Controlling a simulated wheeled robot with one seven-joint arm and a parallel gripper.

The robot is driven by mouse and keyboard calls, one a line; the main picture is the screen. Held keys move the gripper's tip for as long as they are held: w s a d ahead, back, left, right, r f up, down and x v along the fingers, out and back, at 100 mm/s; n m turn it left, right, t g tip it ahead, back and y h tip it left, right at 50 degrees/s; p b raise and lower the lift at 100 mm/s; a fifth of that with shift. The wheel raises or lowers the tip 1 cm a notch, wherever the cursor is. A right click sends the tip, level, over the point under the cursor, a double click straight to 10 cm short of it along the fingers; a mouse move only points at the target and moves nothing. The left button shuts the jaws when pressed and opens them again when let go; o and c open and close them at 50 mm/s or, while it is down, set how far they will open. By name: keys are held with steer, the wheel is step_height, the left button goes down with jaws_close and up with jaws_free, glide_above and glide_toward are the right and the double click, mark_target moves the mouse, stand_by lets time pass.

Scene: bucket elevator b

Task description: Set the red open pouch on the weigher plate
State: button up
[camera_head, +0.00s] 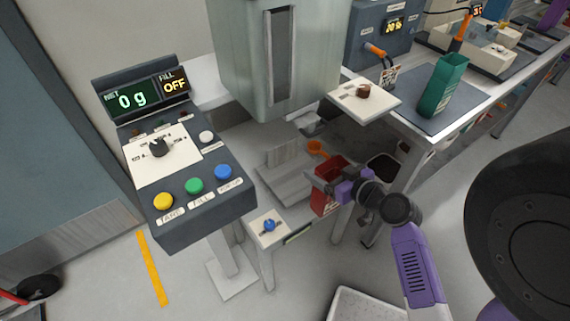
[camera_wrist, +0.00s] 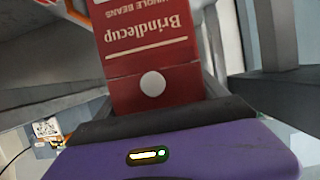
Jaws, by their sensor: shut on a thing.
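The red pouch (camera_head: 328,172) stands roughly upright in my gripper (camera_head: 328,186), beside the weigher below the big grey hopper. In the wrist view the red pouch (camera_wrist: 150,50) fills the upper middle, with "Brindlecup" lettering and a white round dot on its face. My gripper (camera_wrist: 160,95) is shut on it. The weigher plate (camera_head: 283,185) is the flat grey plate left of the pouch. The pouch is at the plate's right side; I cannot tell whether its base touches anything. The display (camera_head: 131,100) reads 0 g.
The hopper (camera_head: 275,60) hangs above the plate. A control panel (camera_head: 185,170) stands to the left. A small stand with a blue knob (camera_head: 269,226) is in front. An orange scoop (camera_head: 316,148) lies behind the pouch. A green pouch (camera_head: 443,88) stands on the bench at right.

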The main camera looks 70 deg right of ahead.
steer(key=w+d+p, duration=0.1)
steer(key=w+d, duration=0.4)
steer(key=w, duration=0.3)
steer(key=w+d+f+p, duration=0.1)
steer(key=w+d, duration=0.3)
steer(key=w, duration=0.4)
steer(key=shift+d+f+p, duration=0.25)
steer(key=shift+d+p, duration=0.15)
steer(key=shift+p, duration=0.15)
steer(key=shift+f, duration=0.15)
steer(key=o, duration=0.9)
